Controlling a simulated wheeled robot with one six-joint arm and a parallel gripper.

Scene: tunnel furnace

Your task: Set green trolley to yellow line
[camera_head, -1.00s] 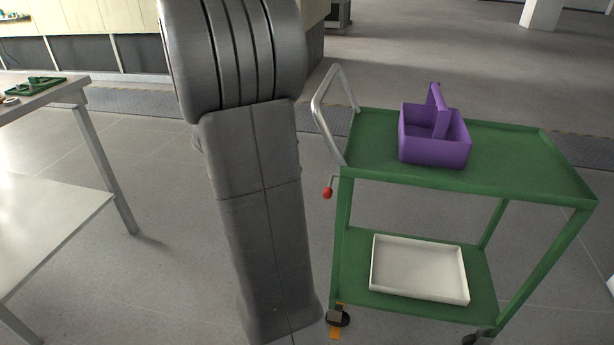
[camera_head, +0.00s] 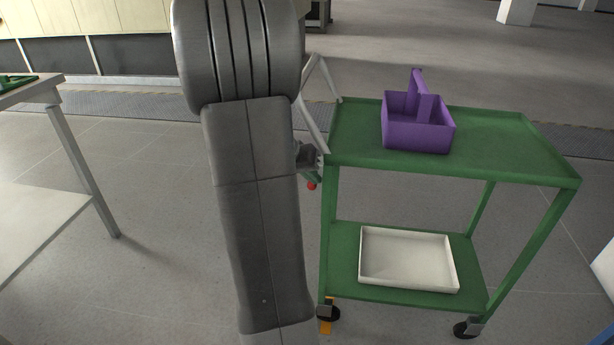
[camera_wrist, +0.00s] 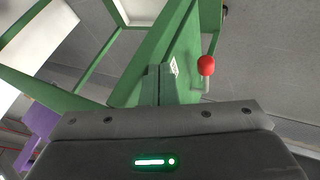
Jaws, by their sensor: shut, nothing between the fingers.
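The green trolley (camera_head: 480,150) stands on the right in the head view, with two shelves, a pale metal handle (camera_head: 313,125) at its left end and dark wheels. A red-knobbed lever (camera_head: 311,186) sits below its left corner; the knob shows in the wrist view (camera_wrist: 206,66). My gripper (camera_wrist: 160,84) is shut and empty, with its fingertips close to the green frame, left of the red knob; I cannot tell if they touch. In the head view my arm partly hides the gripper.
A purple divided box (camera_head: 418,136) stands on the trolley's top shelf and a white tray (camera_head: 408,260) on its lower shelf. A table (camera_head: 70,150) stands at the left. Open grey floor lies between table and trolley and behind the trolley.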

